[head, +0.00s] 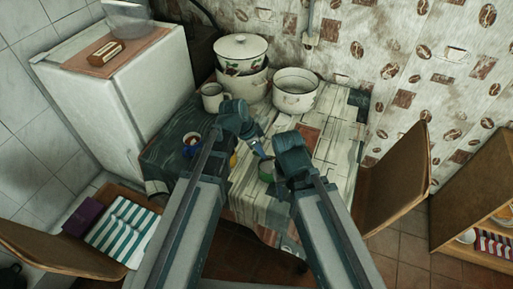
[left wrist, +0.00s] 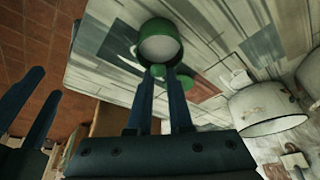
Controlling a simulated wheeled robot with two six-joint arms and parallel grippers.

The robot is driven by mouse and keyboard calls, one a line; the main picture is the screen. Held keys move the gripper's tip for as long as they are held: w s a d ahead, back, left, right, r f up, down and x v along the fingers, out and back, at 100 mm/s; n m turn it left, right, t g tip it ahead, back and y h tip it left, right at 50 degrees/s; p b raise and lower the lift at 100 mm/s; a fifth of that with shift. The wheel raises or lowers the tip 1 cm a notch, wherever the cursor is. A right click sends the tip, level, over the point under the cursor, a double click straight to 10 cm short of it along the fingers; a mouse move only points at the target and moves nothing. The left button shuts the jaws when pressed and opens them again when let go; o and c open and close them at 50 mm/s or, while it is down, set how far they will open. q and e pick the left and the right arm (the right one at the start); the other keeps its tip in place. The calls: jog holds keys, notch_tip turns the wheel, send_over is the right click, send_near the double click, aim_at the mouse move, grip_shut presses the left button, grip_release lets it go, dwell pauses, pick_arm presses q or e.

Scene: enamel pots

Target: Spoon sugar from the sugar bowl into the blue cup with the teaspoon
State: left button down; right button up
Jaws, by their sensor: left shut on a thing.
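A green bowl with a pale inside (head: 266,170), which looks like the sugar bowl, stands on the table between my arms. It also shows open side up beyond the fingers in the left wrist view (left wrist: 160,48). The blue cup (head: 192,140) stands further left, dark inside. My right gripper (left wrist: 32,98) has its fingers apart, with nothing seen between them; the arm hides it in the head view. I cannot make out the teaspoon.
A stack of enamel pots (head: 241,72), a wide white pot (head: 295,92) and a white mug (head: 212,97) stand at the back of the table. A white fridge (head: 125,85) is at left. Chairs stand on both sides. The table's right side is mostly clear.

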pick_arm(q)
jog(key=shift+s+a+f+b, duration=0.1)
jog(key=shift+f+b, duration=2.4)
jog(key=shift+f, duration=0.45)
notch_tip(320, 180, up, 6)
jog(key=p, duration=0.6)
jog(key=shift+s+a+f+b, duration=0.2)
jog(key=shift+f+b, duration=0.3)
jog(key=shift+b, duration=0.2)
jog(key=shift+s+a+f+t+h+b, duration=0.25)
jog(key=shift+a+t+h+b, duration=0.25)
jog(key=shift+h+b, duration=0.8)
jog(key=shift+s+a+f+t+h+b, duration=0.2)
jog(key=shift+a+t+h+b, duration=0.45)
jog(key=shift+b, duration=1.1)
jog(key=shift+s+a+f+t+h+b, duration=0.25)
jog(key=shift+a+t+h+b, duration=0.1)
jog(key=shift+h+b, duration=1)
pick_arm(e)
jog(key=shift+f, duration=5.2)
pick_arm(q)
jog(key=shift+w, duration=0.1)
